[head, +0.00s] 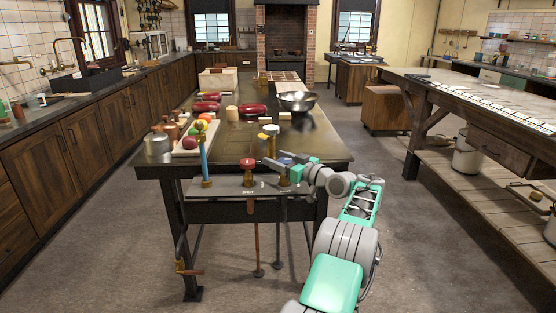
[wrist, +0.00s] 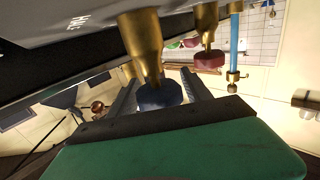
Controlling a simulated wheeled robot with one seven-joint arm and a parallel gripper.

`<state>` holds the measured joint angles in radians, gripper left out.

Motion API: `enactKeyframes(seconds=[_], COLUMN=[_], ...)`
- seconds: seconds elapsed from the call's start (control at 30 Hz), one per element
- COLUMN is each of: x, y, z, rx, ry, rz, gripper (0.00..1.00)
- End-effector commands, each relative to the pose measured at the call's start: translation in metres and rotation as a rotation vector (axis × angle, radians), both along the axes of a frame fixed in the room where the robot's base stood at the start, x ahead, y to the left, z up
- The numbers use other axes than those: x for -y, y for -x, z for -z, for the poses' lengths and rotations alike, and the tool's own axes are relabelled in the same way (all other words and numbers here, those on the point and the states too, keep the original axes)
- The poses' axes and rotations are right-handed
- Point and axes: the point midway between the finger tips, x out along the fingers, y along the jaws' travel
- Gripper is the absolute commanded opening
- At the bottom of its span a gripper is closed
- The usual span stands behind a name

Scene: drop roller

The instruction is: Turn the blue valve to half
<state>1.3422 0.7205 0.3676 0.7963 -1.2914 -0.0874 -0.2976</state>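The blue valve (head: 285,161) is a round blue knob on a brass stem, on the grey panel (head: 228,187) at the table's front edge. In the wrist view the blue knob (wrist: 160,95) lies between the two fingers of my gripper (wrist: 160,88), one finger on each side. The fingers are spread apart; whether either touches the knob I cannot tell. In the head view my gripper (head: 278,166) reaches in from the right at the blue knob and partly covers it. The word "HALF" (wrist: 78,21) shows on the panel in the wrist view.
A red valve (head: 248,162) stands just left of the blue one; it also shows in the wrist view (wrist: 208,58). A blue upright rod (head: 204,158) stands further left. The table (head: 240,145) behind holds a fruit board, a metal bowl (head: 297,101) and red dishes. Floor right is clear.

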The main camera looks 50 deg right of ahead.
Motion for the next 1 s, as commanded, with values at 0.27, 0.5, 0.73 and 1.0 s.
enactKeyframes(seconds=[0.27,0.5,0.73,1.0], x=[0.0,0.0,-0.003,-0.005], y=[0.0,0.023,0.068,0.078], z=[-0.002,-0.002,-0.002,-0.001], rx=[0.001,0.001,0.001,0.001], ry=[0.003,0.003,0.003,0.002], rz=[0.001,0.004,0.003,0.0], gripper=[0.66,0.66,0.66,0.66])
